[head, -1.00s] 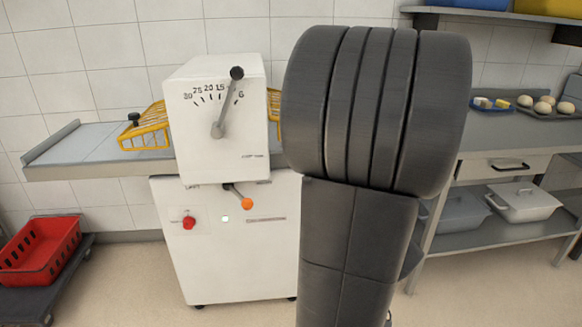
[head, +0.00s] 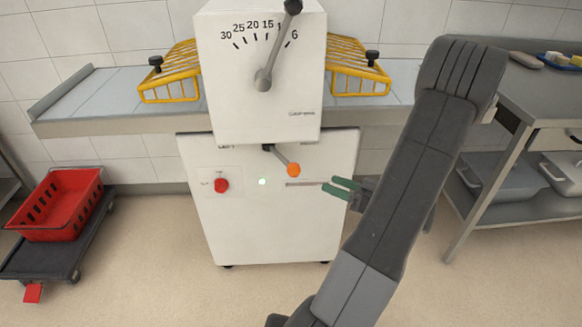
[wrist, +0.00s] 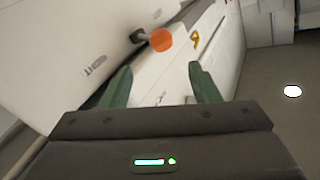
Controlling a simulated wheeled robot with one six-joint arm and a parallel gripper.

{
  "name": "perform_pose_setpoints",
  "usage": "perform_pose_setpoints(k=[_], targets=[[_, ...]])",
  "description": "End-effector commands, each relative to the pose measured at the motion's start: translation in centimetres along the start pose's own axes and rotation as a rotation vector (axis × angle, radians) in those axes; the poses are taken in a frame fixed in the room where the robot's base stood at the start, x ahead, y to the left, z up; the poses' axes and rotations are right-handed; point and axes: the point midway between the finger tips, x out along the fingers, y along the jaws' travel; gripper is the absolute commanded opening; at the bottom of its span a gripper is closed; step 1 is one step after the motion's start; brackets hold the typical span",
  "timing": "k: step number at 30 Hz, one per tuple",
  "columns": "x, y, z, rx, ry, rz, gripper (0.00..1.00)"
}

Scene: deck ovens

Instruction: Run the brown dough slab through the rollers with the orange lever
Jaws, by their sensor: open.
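The orange lever (head: 293,169) sticks out below the upper housing of the white dough sheeter (head: 262,70), its knob tilted down to the right. In the wrist view the orange knob (wrist: 161,40) is ahead of my gripper (wrist: 160,85), beyond the fingertips and roughly between them. My gripper (head: 341,188) has green fingers, is open and empty, and sits a little right of and below the knob, apart from it. No brown dough slab is visible; the rollers are hidden behind the housing.
Yellow guards (head: 360,70) flank the housing above the belt table (head: 115,95). A red crate (head: 60,205) stands on a dolly at left. A steel table (head: 530,90) is at right. Floor in front is clear.

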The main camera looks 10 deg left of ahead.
Motion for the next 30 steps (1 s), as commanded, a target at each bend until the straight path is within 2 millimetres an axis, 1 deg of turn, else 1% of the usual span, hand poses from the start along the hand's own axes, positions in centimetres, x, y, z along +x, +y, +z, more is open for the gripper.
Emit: perform_pose_setpoints(k=[12,18,24,30], targets=[[7.7,-0.2,0.1,0.003,-0.006,-0.006,0.56],[10.8,-0.2,0.1,0.003,-0.005,-0.005,0.56],[12.5,-0.2,0.1,0.003,-0.004,-0.002,0.56],[12.8,-0.1,0.1,0.003,-0.004,-0.001,0.56]])
